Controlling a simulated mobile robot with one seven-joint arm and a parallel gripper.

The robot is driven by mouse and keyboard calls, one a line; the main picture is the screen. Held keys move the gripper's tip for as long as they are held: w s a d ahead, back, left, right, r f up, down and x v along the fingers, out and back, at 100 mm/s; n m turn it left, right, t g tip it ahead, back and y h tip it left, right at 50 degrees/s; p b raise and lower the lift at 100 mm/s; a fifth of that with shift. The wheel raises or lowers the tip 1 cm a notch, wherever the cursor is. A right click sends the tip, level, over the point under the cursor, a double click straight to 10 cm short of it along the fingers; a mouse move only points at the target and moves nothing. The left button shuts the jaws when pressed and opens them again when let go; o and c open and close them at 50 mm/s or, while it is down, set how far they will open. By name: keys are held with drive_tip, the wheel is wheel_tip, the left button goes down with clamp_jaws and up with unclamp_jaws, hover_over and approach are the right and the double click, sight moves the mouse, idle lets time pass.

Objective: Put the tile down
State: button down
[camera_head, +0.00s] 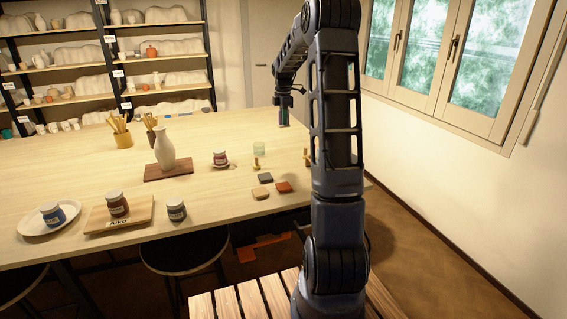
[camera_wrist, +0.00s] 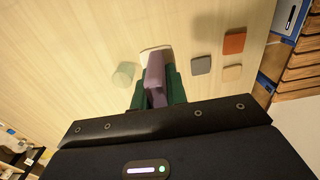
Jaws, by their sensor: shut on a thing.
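My gripper (camera_head: 284,98) is above the far right part of the wooden table. In the wrist view my gripper (camera_wrist: 157,92) has green fingers shut on a purple tile (camera_wrist: 155,75), which is seen nearly edge-on. In the head view the held tile is small and hard to make out. Whether it touches anything below is unclear. A pale-edged thing, partly hidden, shows just beyond the tile in the wrist view. Three other tiles lie flat on the table: a grey one (camera_head: 265,178), a beige one (camera_head: 261,194) and a rust-red one (camera_head: 284,187).
A pale green translucent piece (camera_head: 259,149) stands near the tiles, with brass-coloured parts near it. A white vase (camera_head: 165,148) stands on a dark board to the left. A small jar (camera_head: 220,158), tool pots (camera_head: 122,137) and more jars share the table. Bare tabletop surrounds the tiles.

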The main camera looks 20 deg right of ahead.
wheel_tip(320, 180, down, 19)
drive_tip(key=shift+f, duration=0.1)
idle(0.5)
drive_tip(key=c, duration=1.4)
unclamp_jaws()
drive_tip(key=shift+f, duration=0.1)
